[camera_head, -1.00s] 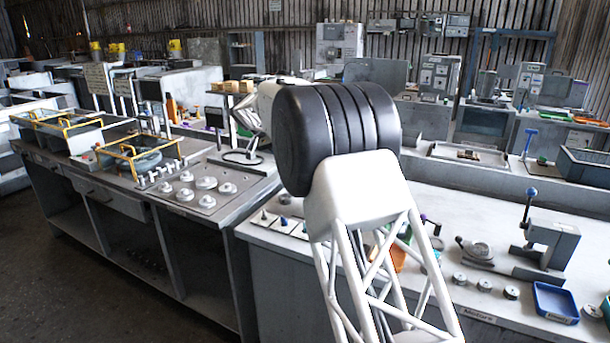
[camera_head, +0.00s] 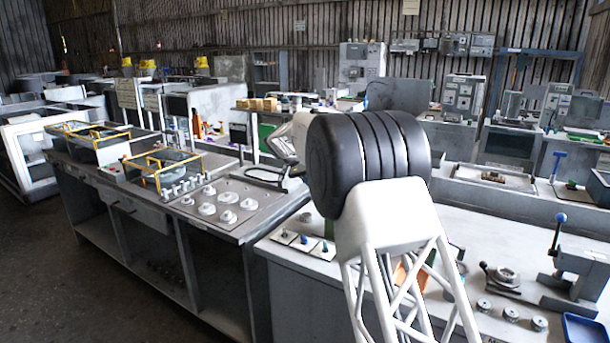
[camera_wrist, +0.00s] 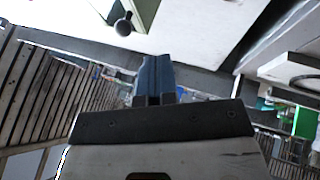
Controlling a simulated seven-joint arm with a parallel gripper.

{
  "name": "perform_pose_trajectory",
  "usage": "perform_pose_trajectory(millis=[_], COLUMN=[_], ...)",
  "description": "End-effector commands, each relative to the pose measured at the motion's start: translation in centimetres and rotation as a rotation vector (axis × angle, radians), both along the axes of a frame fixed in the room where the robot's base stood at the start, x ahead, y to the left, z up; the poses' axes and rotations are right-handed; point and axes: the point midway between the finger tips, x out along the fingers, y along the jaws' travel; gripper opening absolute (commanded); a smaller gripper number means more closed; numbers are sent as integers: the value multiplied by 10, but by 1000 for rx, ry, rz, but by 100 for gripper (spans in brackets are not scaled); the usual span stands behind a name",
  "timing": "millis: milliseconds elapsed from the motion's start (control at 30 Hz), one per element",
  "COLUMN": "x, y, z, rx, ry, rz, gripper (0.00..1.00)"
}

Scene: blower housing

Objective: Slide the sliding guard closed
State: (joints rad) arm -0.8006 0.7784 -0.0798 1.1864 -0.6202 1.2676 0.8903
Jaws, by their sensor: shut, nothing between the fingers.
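My gripper (camera_wrist: 154,80) shows in the wrist view with its two blue-grey fingers together and nothing between them. In the wrist view, a large white surface lies beyond the fingertips. A dark round knob (camera_wrist: 123,27) on a short stem shows near its upper left part, apart from the fingers. I cannot tell whether this belongs to the sliding guard. I cannot make out the sliding guard for certain in either view. In the head view my own arm hides my gripper's fingers and part of the benches.
A left bench (camera_head: 255,225) carries yellow-framed trays (camera_head: 160,165) and a plate with several round knobs. A right bench (camera_head: 480,215) holds a press with a blue-knobbed lever (camera_head: 558,235) and several small round parts. Floor (camera_head: 75,280) is clear at the lower left. A white-framed cabinet (camera_head: 40,160) stands at far left.

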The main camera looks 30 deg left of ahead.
Motion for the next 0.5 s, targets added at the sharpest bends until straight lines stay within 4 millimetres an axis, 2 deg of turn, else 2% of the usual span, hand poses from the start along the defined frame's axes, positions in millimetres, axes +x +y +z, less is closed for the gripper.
perform_pose_trajectory(millis=[300,500], x=[22,26], y=[-18,-42], z=[-42,-45], rx=[-1,1], ry=[1,0], rz=[0,0], gripper=[0,0])
